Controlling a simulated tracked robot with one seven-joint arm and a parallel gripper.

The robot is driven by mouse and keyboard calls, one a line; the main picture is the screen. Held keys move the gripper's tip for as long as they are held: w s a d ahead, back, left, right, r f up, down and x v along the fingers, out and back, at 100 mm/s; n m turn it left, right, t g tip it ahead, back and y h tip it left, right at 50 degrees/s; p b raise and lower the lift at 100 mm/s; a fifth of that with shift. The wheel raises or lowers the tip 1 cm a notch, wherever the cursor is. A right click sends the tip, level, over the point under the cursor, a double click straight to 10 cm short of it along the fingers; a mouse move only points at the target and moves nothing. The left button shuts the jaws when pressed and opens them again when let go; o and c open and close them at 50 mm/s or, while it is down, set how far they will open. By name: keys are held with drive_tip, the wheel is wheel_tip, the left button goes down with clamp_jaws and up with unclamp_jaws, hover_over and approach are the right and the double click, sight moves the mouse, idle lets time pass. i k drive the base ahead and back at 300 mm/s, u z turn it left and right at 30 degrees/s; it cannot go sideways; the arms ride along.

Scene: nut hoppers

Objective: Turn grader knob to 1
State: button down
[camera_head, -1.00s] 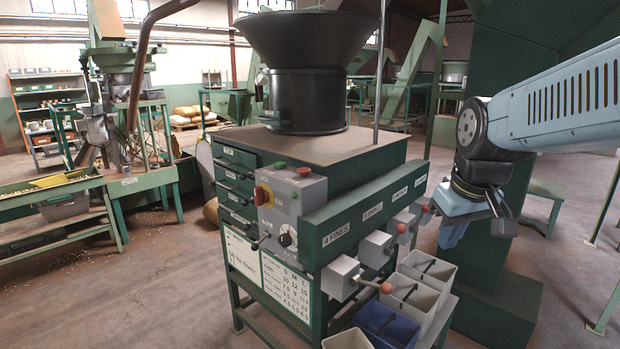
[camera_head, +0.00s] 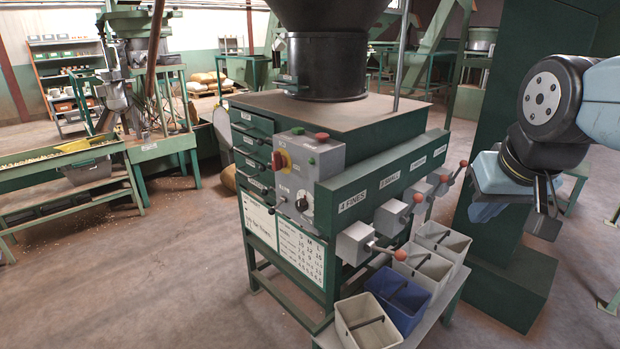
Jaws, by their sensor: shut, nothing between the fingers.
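The grader is a green machine (camera_head: 385,150) with a black hopper (camera_head: 326,66) on top. Its grey control box (camera_head: 318,155) carries a red and yellow rotary switch (camera_head: 280,160), a green and a red button, and a small black knob (camera_head: 302,204) on a pale dial lower down. The knob's numbers are too small to read. My gripper (camera_head: 545,222) hangs at the right, fingers pointing down, shut and empty. It is well apart from the control box, beyond the chute end of the machine.
Grey chute boxes with red-balled levers (camera_head: 400,254) stick out from the front right side. Below them, white bins and a blue bin (camera_head: 399,303) stand on a low shelf. A green post (camera_head: 510,260) stands behind my gripper. The floor at front left is clear.

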sight(301, 204)
drive_tip(key=u, duration=1.35)
drive_tip(key=i, duration=0.1)
drive_tip(key=z, duration=2.65)
drive_tip(key=k, duration=0.95)
drive_tip(key=u, duration=1.05)
drive_tip(key=i, duration=0.5)
drive_tip(key=u, duration=0.1)
